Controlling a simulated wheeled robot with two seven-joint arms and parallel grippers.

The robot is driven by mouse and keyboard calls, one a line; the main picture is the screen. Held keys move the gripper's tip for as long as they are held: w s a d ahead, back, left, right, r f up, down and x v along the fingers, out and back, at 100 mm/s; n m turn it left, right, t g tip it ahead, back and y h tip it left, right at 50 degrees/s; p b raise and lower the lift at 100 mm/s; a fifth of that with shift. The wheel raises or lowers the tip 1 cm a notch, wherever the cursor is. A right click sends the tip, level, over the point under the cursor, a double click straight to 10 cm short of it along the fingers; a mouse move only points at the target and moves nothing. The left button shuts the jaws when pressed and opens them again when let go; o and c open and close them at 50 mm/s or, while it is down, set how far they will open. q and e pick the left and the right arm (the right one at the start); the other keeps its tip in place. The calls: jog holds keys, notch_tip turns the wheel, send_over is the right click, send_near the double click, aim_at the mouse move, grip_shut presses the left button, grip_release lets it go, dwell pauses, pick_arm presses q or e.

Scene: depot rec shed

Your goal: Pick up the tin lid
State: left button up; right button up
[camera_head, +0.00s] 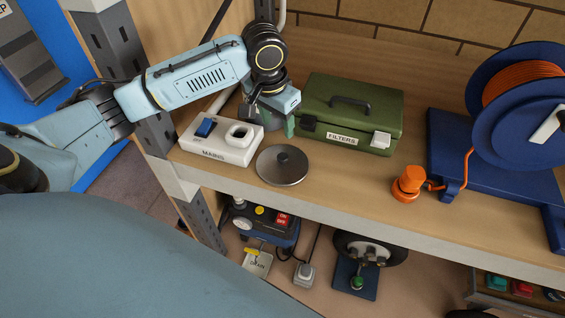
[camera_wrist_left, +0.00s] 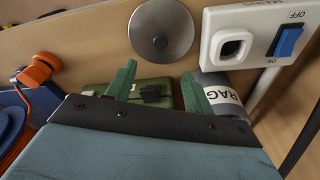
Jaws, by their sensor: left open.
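The tin lid (camera_head: 272,173) is a round grey metal disc with a dark knob, lying flat on the wooden shelf near its front edge. In the left wrist view it shows whole at the top (camera_wrist_left: 150,18), knob towards me. My left gripper (camera_head: 273,124) is just behind the lid and above the shelf, apart from it. Its green fingers (camera_wrist_left: 158,82) are spread with nothing between them. A grey cylinder labelled "RAG" (camera_wrist_left: 222,92) stands partly hidden behind the gripper in the wrist view. My right gripper is in neither view.
A white mains switch box (camera_head: 238,151) sits left of the lid. A green filters box (camera_head: 325,112) stands behind it. An orange plug (camera_head: 408,184) and blue cable reel (camera_head: 485,110) are to the right. A metal upright (camera_head: 155,130) borders the left. A lower shelf holds several items.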

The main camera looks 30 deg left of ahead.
aim_at(283, 156)
pick_arm(q)
jog(key=f, duration=0.4)
jog(key=w+f, duration=0.1)
jog(key=f, duration=0.7)
jog(key=shift+w+f, duration=0.35)
jog(key=shift+w, duration=0.05)
jog(key=c, duration=1.1)
jog(key=shift+r, duration=0.1)
